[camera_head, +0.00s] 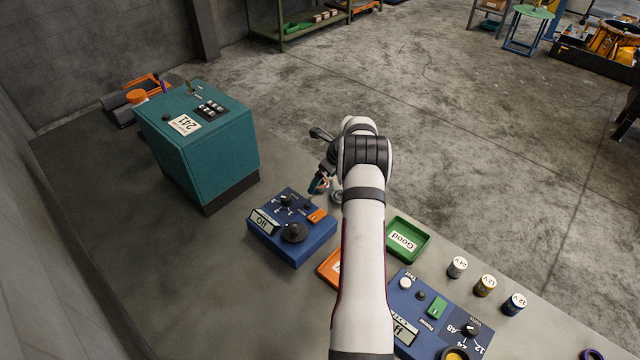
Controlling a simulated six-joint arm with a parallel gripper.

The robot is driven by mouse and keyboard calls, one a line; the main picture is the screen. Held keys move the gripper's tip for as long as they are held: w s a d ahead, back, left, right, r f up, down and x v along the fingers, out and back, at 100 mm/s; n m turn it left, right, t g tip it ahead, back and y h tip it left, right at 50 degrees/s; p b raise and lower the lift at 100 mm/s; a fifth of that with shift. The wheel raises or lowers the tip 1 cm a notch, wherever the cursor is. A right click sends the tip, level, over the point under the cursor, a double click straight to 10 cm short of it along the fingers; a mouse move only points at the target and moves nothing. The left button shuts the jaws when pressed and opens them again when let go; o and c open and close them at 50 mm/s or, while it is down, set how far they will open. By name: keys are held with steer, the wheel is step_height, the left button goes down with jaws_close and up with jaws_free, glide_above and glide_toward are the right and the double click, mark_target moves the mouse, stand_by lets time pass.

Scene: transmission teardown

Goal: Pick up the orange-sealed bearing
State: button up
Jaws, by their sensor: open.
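My gripper (319,183) is a small dark shape with teal at its tip, left of my white arm and above the far right corner of the blue device marked "Off" (292,249). Its jaws are open. Beside it, a small grey round part (335,197) shows at the table's far edge, partly hidden by my arm. I cannot tell whether this is the bearing, and no orange seal shows clearly on it. My arm hides the table behind it.
A teal cabinet marked 241 (225,150) stands at the left. A green "Good" tray (424,236) and an orange tray (325,267) flank my arm. A second blue device (420,333) and labelled cylinders (485,286) are at the right. Bare table (200,300) lies front left.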

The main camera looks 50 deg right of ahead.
steer(key=shift+w+f, duration=0.15)
steer(key=shift+f, duration=0.15)
jaws_close()
stand_by(0.3)
steer(key=shift+r, duration=0.15)
